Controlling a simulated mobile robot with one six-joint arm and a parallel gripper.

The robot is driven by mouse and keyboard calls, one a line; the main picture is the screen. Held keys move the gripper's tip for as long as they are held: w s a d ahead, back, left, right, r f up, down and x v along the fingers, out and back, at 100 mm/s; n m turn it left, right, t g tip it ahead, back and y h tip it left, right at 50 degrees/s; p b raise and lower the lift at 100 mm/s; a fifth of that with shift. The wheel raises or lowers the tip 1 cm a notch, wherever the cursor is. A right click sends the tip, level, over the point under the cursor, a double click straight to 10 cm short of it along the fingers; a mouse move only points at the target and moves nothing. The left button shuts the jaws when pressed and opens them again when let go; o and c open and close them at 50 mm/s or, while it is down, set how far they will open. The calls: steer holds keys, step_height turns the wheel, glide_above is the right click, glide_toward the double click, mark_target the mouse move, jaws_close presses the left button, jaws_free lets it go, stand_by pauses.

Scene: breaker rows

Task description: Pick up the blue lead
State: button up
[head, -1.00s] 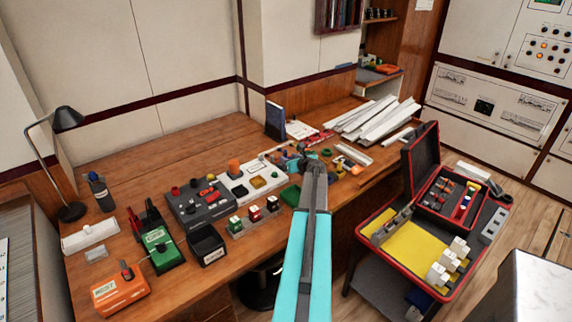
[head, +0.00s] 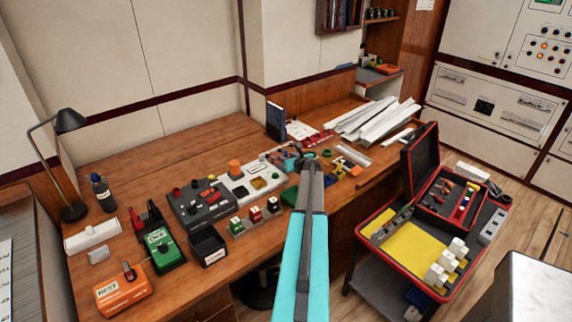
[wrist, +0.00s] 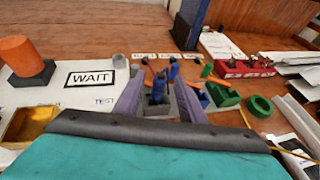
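The blue lead (wrist: 158,86) stands upright in the wrist view, with a blue plug body in or at a dark block. Another blue upright piece (wrist: 174,69) shows just behind it. My gripper (wrist: 160,98) is open, with one purple-grey finger on each side of the blue lead; I cannot tell whether either touches it. In the head view my gripper (head: 309,160) reaches over the bench near the white panel, and its arm hides most of what lies at its tip.
A white WAIT panel (wrist: 75,90) with an orange knob (wrist: 20,55) lies left of the fingers. Green parts (wrist: 222,95), a green ring (wrist: 260,106) and a red strip (wrist: 245,68) lie right. In the head view, an open red case (head: 445,200) stands on a cart.

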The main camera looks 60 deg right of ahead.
steer(key=shift+x, duration=0.9)
jaws_close()
